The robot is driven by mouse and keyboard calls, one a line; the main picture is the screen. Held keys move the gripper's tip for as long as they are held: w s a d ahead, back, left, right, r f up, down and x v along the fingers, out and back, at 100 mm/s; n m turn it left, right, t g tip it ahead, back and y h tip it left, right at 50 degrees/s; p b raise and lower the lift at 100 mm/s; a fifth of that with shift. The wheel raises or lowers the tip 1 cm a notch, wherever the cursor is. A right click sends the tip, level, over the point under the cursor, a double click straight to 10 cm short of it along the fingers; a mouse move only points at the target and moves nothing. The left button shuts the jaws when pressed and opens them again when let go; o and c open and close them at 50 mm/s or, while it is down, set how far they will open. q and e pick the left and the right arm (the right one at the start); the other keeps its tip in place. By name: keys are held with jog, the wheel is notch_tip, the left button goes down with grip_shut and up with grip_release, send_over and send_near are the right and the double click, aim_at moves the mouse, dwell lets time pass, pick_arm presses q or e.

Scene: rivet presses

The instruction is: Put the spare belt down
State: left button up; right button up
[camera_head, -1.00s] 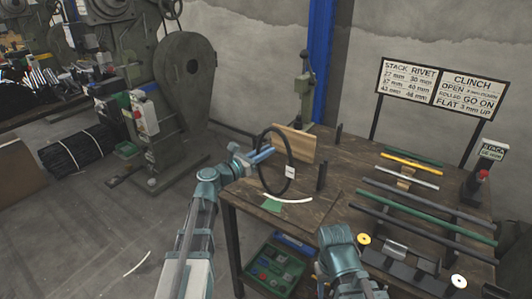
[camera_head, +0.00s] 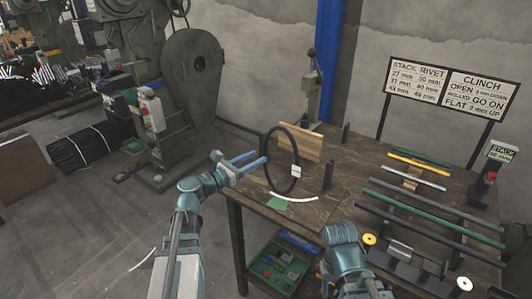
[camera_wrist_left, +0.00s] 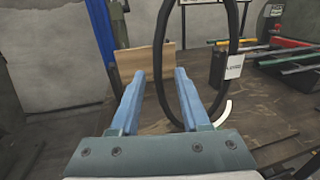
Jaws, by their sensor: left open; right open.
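The spare belt (camera_head: 296,150) is a thin black ring with a white tag. It stands upright on the brown workbench (camera_head: 335,165), near its left end, by a wooden board. My left gripper (camera_head: 259,159) is open at the belt's left side. In the left wrist view the belt's near strand (camera_wrist_left: 162,60) shows between the spread fingers (camera_wrist_left: 157,85), and the right finger hides part of it. I cannot tell whether a finger touches the belt. My right gripper (camera_head: 326,280) is low at the bench's front edge, its fingers mostly hidden, with nothing seen held.
Coloured rods (camera_head: 425,208) fill the right side. A green bin (camera_head: 275,265) sits below.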

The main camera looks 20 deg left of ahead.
pick_arm(q)
jog(key=shift+v, duration=2.1)
